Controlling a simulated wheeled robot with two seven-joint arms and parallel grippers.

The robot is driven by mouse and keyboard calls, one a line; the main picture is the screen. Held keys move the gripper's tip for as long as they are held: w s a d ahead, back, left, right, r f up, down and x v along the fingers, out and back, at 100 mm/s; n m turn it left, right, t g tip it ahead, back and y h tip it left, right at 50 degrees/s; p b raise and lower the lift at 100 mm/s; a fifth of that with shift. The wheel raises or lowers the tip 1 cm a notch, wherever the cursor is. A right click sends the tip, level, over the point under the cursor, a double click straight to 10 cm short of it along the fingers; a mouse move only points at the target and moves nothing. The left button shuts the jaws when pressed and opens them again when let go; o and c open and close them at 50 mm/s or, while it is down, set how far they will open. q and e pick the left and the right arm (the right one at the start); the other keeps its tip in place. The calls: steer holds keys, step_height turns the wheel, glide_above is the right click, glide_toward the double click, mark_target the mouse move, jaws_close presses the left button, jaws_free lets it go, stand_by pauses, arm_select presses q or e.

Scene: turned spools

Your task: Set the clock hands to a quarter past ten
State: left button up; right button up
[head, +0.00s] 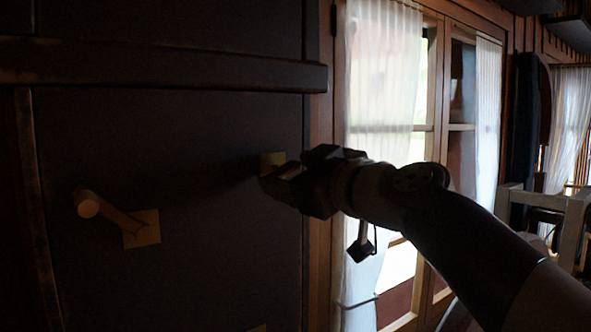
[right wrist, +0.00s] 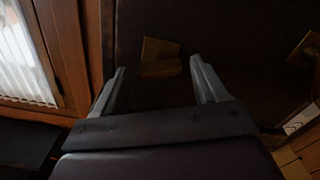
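No clock face or clock hands can be made out in either view. A dark upright panel (head: 200,260) carries wooden pegs on square plates. The left peg (head: 88,204) juts out from its plate (head: 141,228), with nothing on it. My right gripper (head: 272,176) is at the right plate (head: 270,160) and partly covers it. In the right wrist view its two fingers (right wrist: 157,72) stand apart, with a wooden peg and plate (right wrist: 160,50) showing beyond and between them. I cannot tell whether they touch it. My left gripper is not in view.
A window with white curtains (head: 380,70) is to the right of the panel. A dark ledge (head: 160,68) crosses the panel above the pegs. The edge of another plate (head: 258,328) shows at the bottom. A pale wooden frame (head: 575,215) stands at far right.

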steer(key=shift+w+d, duration=0.1)
steer(key=shift+w, duration=0.05)
steer(key=c, duration=0.5)
steer(key=shift+c, duration=1.2)
